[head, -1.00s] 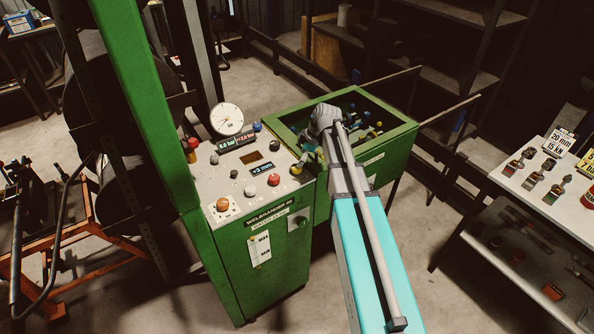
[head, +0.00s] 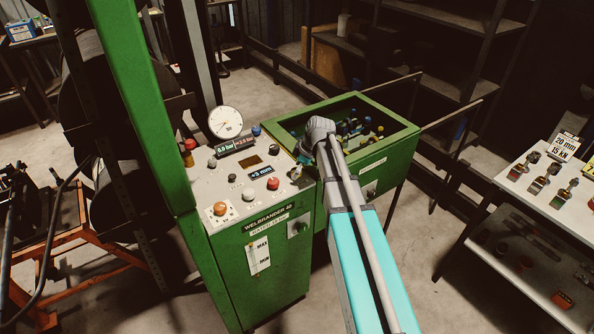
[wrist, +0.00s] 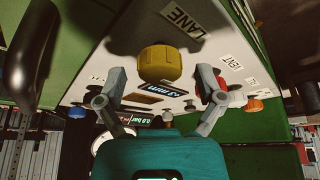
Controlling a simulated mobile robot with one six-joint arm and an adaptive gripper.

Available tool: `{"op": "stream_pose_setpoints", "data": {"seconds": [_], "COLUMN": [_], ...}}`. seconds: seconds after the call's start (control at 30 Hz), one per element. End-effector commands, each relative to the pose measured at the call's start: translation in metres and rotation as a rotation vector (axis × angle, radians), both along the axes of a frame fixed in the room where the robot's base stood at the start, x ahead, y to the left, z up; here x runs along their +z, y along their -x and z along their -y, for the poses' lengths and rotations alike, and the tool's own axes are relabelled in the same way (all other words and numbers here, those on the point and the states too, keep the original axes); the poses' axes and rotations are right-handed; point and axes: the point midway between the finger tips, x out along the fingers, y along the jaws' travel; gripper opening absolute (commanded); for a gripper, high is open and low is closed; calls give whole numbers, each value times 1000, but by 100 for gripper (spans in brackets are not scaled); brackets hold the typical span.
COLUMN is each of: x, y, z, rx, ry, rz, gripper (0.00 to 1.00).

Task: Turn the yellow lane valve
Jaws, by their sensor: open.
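The yellow lane valve (wrist: 160,64) is a ribbed round knob on the white panel, under a tag reading LANE, in the wrist view. My gripper (wrist: 162,77) is open. Its two fingertips stand to the left and right of the knob, with gaps on both sides, and the knob sits just beyond them. I see no contact. In the head view my gripper (head: 303,160) is over the right edge of the control panel (head: 225,180), and I cannot make out the yellow knob there.
A red button (head: 273,183) and an orange knob (head: 220,208) are on the panel, with several other knobs. A red knob (wrist: 222,84) is close to the right finger. A round gauge (head: 225,122) stands behind. A green open bin (head: 400,150) adjoins at right.

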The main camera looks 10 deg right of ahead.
Motion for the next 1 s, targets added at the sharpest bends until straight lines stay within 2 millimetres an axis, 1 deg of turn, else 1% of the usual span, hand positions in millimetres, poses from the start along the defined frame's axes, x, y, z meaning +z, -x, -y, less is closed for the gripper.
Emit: {"op": "stream_pose_setpoints", "data": {"seconds": [0.07,0.1,0.37,0.4,0.47,0.5,0.53,0.77,1.0], "x": [0,0,0,0,0,0,0,0,0], "y": [0,0,0,0,0,0,0,0,1], "z": [0,0,0,0,0,0,0,0,0], "rx": [0,0,0,0,0,0,0,-11,-82], "ry": [0,0,0,0,0,0,0,0,-1], "rz": [0,0,0,0,0,0,0,0,1], "gripper": [87,84,35,28,17,9,5,5,5]}}
